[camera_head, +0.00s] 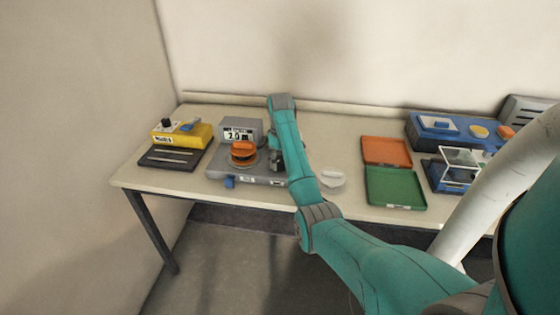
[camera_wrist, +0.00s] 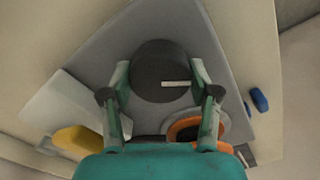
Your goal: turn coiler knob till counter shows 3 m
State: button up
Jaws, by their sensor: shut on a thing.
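The coiler is a grey base (camera_head: 262,179) on the table, with an orange spool (camera_head: 243,153) on its top. Its counter (camera_head: 238,134) stands behind the spool; the small digits look like 2.0, but I cannot read them surely. The dark round coiler knob (camera_wrist: 160,65) has a pale mark on its top and shows in the wrist view. My gripper (camera_wrist: 161,82) is shut on the knob, one finger on each side. In the head view my arm hides most of the knob. The orange spool also shows in the wrist view (camera_wrist: 183,133), partly behind a finger.
A blue button (camera_head: 229,182) sits at the coiler's front. A yellow device (camera_head: 182,135) and a black tray (camera_head: 165,161) stand to the left. A clear dish (camera_head: 332,180), an orange tray (camera_head: 386,151), a green tray (camera_head: 395,188) and blue machines (camera_head: 430,128) are to the right.

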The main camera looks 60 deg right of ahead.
jog(key=m, duration=0.3)
jog(key=shift+m, duration=2.1)
jog(key=o, duration=1.2)
jog(key=shift+c, duration=0.2)
